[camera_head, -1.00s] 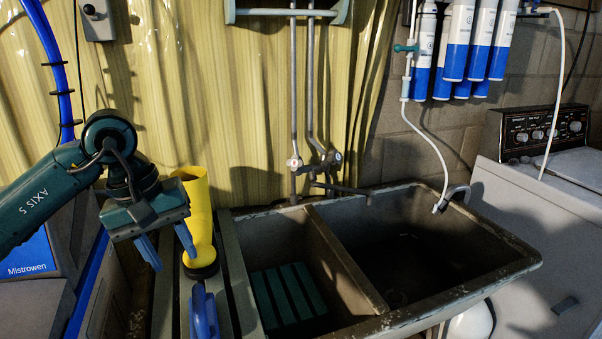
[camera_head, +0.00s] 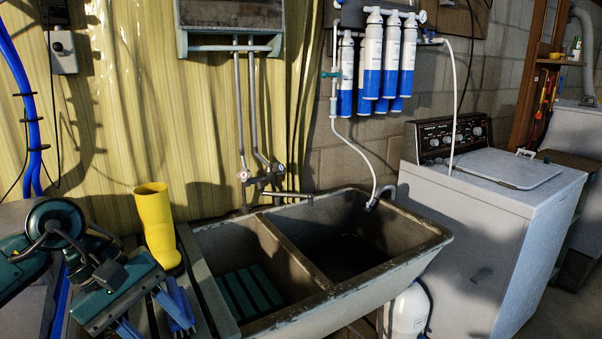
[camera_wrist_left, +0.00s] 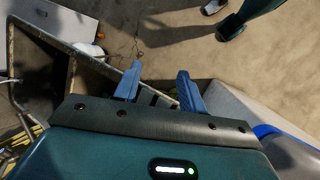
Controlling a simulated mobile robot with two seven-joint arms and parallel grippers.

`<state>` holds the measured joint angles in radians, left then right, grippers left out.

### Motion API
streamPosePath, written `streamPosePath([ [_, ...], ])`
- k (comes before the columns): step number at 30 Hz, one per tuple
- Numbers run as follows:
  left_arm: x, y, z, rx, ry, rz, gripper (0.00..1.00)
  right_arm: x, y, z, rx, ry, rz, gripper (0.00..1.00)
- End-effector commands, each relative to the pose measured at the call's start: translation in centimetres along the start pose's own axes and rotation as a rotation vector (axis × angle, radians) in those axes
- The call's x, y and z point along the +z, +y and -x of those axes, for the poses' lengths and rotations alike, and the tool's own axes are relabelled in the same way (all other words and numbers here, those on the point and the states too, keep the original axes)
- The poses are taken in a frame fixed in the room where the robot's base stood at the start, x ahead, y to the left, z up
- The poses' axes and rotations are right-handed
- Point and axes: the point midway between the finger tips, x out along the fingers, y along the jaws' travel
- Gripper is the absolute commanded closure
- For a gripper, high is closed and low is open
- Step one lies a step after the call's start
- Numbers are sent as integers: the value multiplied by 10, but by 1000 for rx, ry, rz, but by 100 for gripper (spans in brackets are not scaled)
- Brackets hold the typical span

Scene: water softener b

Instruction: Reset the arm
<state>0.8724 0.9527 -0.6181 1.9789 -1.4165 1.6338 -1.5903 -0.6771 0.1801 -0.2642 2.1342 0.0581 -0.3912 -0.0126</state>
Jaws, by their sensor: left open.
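My left arm comes in at the lower left of the head view, and its left gripper (camera_head: 150,314) is open with two blue fingers apart. In the left wrist view the open fingers (camera_wrist_left: 158,86) have nothing between them, with the floor visible beyond. In the head view the gripper is in front of a yellow boot (camera_head: 157,225) on the slatted ledge beside the sink. My right gripper is not in view.
A double-basin sink (camera_head: 400,262) stands right of the gripper, with a green slatted rack (camera_head: 245,292) in its left basin. Blue and white filter cartridges (camera_head: 374,62) hang on the wall. A white top-loading machine (camera_head: 490,215) stands at right. Blue hoses (camera_head: 35,130) run at far left.

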Motion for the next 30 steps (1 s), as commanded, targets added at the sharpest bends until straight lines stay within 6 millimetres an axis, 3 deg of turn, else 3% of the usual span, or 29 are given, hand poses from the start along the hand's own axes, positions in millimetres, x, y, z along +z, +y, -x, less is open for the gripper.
streamPosePath([
  [1, 17, 10, -16, 53, -107, 59, 59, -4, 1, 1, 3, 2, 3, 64],
  [4, 54, 32, -40, 175, -349, 234, 59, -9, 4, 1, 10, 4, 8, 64],
  [7, 90, 59, -52, 292, -655, 495, 59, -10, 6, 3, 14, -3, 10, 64],
  [10, 111, 85, -49, 383, -1016, 856, 59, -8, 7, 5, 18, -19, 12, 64],
  [13, 104, 101, -43, 427, -1385, 1274, 59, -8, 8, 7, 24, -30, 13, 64],
  [15, 84, 102, -45, 431, -1642, 1588, 59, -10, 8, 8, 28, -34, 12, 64],
  [17, 60, 93, -53, 419, -1860, 1867, 59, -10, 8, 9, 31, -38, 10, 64],
  [19, 32, 72, -74, 387, -2112, 2200, 59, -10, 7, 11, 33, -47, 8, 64],
  [20, 22, 59, -86, -342, 2071, -2187, 59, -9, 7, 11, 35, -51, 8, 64],
  [24, -4, -16, -153, -150, 1546, -1702, 59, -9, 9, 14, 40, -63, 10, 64],
  [27, 1, -64, -194, -85, 1292, -1441, 59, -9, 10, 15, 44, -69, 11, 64],
  [30, 13, -98, -221, -50, 1124, -1256, 59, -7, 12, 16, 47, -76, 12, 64],
])
